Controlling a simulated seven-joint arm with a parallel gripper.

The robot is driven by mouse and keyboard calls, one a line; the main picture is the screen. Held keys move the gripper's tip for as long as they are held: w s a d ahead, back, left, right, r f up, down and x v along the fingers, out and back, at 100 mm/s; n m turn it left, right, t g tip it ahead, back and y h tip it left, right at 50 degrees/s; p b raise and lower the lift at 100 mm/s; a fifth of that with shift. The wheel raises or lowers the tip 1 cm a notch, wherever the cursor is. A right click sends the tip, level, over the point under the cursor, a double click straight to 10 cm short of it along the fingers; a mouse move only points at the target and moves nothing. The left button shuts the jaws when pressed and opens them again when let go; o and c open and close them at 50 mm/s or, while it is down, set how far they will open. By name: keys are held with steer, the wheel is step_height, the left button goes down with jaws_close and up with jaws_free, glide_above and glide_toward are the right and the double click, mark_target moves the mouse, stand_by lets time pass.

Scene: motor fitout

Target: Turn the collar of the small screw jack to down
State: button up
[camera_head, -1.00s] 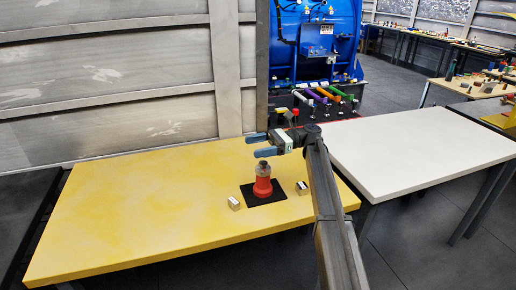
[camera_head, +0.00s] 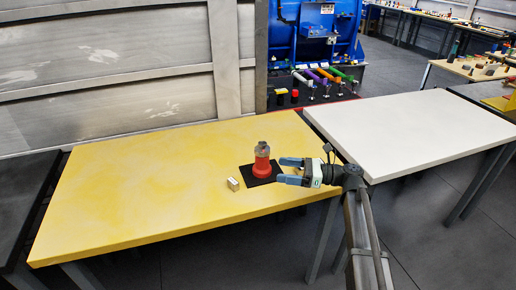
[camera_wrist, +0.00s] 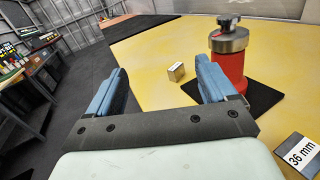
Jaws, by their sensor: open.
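The small screw jack (camera_head: 262,162) stands upright on a black mat (camera_head: 255,181) on the yellow table. It has a red body, a grey metal collar (camera_wrist: 229,40) and a dark knob on top. My gripper (camera_head: 284,170) is open and empty, just right of the jack in the head view. In the wrist view the jack stands beyond and to the right of the fingers (camera_wrist: 162,82). The right finger overlaps the lower red body in that picture. Whether it touches the jack I cannot tell.
A small metal block (camera_head: 233,184) sits left of the mat. A block labelled "36 mm" (camera_wrist: 300,154) lies at the right in the wrist view. The yellow table (camera_head: 130,190) is clear on its left. A white table (camera_head: 410,135) stands to the right.

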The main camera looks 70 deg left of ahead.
steer(key=m+t+y, duration=0.1)
steer(key=y, duration=0.1)
steer(key=m+t+y, duration=0.3)
steer(key=t+y, duration=0.1)
glide_toward(258, 146)
steer(key=x, duration=0.9)
steer(key=shift+s+a+f, duration=0.3)
steer(key=shift+c, duration=0.2)
steer(key=c, duration=0.9)
